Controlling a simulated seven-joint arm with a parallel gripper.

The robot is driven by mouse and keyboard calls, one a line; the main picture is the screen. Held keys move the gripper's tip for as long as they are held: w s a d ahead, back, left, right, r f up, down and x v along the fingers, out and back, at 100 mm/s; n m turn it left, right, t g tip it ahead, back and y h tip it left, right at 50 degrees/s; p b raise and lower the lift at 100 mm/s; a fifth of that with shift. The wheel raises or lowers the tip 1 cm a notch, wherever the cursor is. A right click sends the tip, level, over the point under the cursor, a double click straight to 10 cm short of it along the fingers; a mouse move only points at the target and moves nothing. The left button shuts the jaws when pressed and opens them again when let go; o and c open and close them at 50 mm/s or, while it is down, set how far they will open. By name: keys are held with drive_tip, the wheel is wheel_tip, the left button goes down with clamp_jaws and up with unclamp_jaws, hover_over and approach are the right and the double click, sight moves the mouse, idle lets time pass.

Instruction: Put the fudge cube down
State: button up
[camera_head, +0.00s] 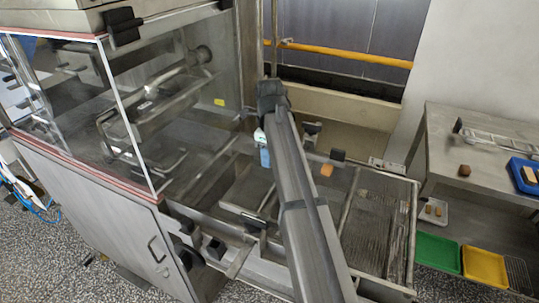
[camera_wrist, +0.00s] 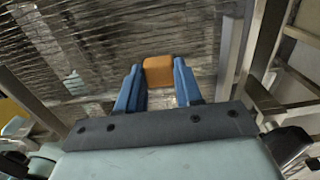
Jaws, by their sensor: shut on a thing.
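The fudge cube (camera_wrist: 158,70) is orange-brown and sits between the two blue fingertips of my gripper (camera_wrist: 159,84) in the wrist view. The fingers are shut on its sides. Behind it is a grey ridged, mesh-like surface (camera_wrist: 80,50); I cannot tell whether the cube touches it. In the head view a blue finger of my gripper (camera_head: 265,158) shows left of my arm link, which hides the rest. A small orange block (camera_head: 327,170) shows right of the link; I cannot tell whether it is the held cube.
The metal machine has a clear guard (camera_head: 125,110) at left and a wire mesh bed (camera_head: 375,225) with raised rails at right. A side table (camera_head: 455,115) bears a brown cube (camera_head: 465,169) and a blue tray (camera_head: 523,175). Green (camera_head: 437,252) and yellow (camera_head: 484,266) trays lie lower right.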

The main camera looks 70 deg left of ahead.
drive_tip(key=shift+f, duration=0.15)
drive_tip(key=o, duration=0.8)
wheel_tip(320, 180, up, 12)
idle(0.4)
